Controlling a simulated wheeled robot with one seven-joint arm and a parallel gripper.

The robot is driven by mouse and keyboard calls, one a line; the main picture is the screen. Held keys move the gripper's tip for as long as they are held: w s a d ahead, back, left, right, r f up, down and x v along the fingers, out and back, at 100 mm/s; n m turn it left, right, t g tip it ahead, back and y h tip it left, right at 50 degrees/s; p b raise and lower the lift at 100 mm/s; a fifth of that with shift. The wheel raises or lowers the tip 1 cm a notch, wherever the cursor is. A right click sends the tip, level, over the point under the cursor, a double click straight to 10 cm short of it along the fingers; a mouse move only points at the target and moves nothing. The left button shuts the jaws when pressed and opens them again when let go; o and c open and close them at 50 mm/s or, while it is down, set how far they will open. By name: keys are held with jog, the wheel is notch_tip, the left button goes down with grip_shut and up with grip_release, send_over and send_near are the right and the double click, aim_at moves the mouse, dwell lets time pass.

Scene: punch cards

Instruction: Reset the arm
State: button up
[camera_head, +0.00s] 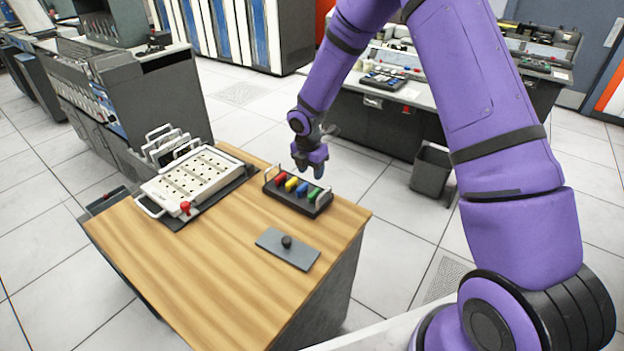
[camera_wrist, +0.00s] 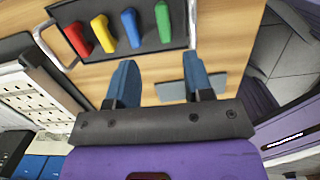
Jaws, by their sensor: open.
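My gripper (camera_head: 311,166) hangs above the back part of the wooden table (camera_head: 190,268), over a dark tray (camera_head: 322,205) that holds red, yellow, blue and green pieces. In the wrist view its two blue fingers (camera_wrist: 162,84) are apart, with nothing between them. The same tray (camera_wrist: 150,42) lies past the fingertips in that view, with the red (camera_wrist: 77,38), yellow (camera_wrist: 104,33), blue (camera_wrist: 132,27) and green (camera_wrist: 163,20) pieces seated in it. My purple arm reaches in from the right.
A white panel with holes (camera_head: 195,175) and a red knob (camera_head: 185,206) sits left of the tray. A grey plate with a black knob (camera_head: 287,248) lies in front of the tray. The table's front left is bare. A bin (camera_head: 431,171) stands on the floor behind.

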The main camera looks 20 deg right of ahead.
jog(key=shift+r, duration=0.4)
jog(key=s+d+r+m+t, duration=0.15)
jog(key=s+r+m, duration=0.25)
jog(key=r, duration=0.5)
jog(key=s+d+r+m, duration=0.3)
jog(key=s+r+m, duration=0.15)
jog(key=r, duration=0.45)
jog(key=s+d+r+m+t, duration=0.15)
jog(key=s+r+m, duration=0.25)
jog(key=r, duration=0.4)
jog(key=s+r+m, duration=0.3)
jog(key=s+m, duration=0.1)
jog(key=s, duration=0.4)
jog(key=s+d+r+m+t, duration=0.1)
jog(key=s+r+m, duration=0.2)
jog(key=s, duration=0.5)
jog(key=s+r+m+y, duration=0.1)
jog(key=s+r+m, duration=0.2)
jog(key=s+m, duration=0.2)
jog(key=s, duration=0.3)
jog(key=shift+s+d+r+m, duration=0.25)
jog(key=shift+d+r+m, duration=0.1)
jog(key=shift+d, duration=0.05)
